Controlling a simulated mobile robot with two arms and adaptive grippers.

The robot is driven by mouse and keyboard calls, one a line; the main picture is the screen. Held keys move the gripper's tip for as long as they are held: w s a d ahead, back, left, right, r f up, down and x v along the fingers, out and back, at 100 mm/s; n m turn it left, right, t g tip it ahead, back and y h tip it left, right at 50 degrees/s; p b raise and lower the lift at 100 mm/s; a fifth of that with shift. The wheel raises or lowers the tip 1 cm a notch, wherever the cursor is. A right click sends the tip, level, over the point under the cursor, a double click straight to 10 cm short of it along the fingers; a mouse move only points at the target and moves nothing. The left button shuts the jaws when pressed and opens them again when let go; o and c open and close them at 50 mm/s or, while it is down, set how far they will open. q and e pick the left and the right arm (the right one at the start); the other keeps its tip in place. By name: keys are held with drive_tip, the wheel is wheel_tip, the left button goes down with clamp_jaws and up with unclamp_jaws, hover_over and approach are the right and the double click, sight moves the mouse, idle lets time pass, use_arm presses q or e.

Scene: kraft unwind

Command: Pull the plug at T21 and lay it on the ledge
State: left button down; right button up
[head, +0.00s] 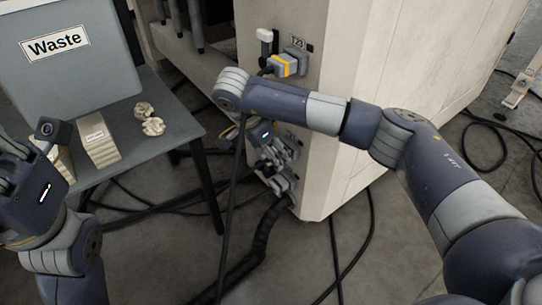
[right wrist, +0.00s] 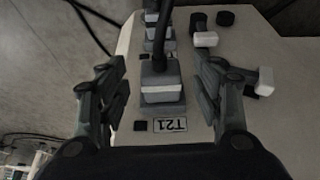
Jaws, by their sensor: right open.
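The T21 label (right wrist: 172,125) shows upside down on the cabinet face in the right wrist view. Beside it, a grey plug with a pale band (right wrist: 162,92) sits in its socket, its dark cable leading up the picture. My right gripper (right wrist: 163,68) is open, with one finger on each side of this plug and a gap on both sides. In the head view my right gripper (head: 271,147) is at the cabinet's side, and its arm hides part of that face. My left gripper (head: 12,172) is at the left edge, away from the cabinet; its fingertips are unclear. I cannot make out the ledge.
A yellow-banded plug (head: 284,67) sits at the T23 label (head: 298,42) above my right wrist. Another plug (head: 281,184) is lower. Left is a table (head: 185,118) with a Waste bin (head: 60,75) and crumpled paper (head: 152,126). Cables hang and cross the floor.

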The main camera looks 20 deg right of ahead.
drive_tip(key=shift+f, duration=0.15)
drive_tip(key=c, duration=1.4)
drive_tip(key=shift+o, duration=0.2)
drive_tip(key=shift+a, duration=0.15)
drive_tip(key=shift+s+a+p, duration=0.2)
drive_tip(key=shift+s+a, duration=0.1)
drive_tip(key=shift+a, duration=0.45)
drive_tip(key=shift+s+a+p, duration=0.2)
drive_tip(key=shift+s+a, duration=0.05)
drive_tip(key=shift+a, duration=0.5)
drive_tip(key=shift+s+a+p, duration=0.2)
drive_tip(key=shift+s+a, duration=0.1)
drive_tip(key=shift+a, duration=0.45)
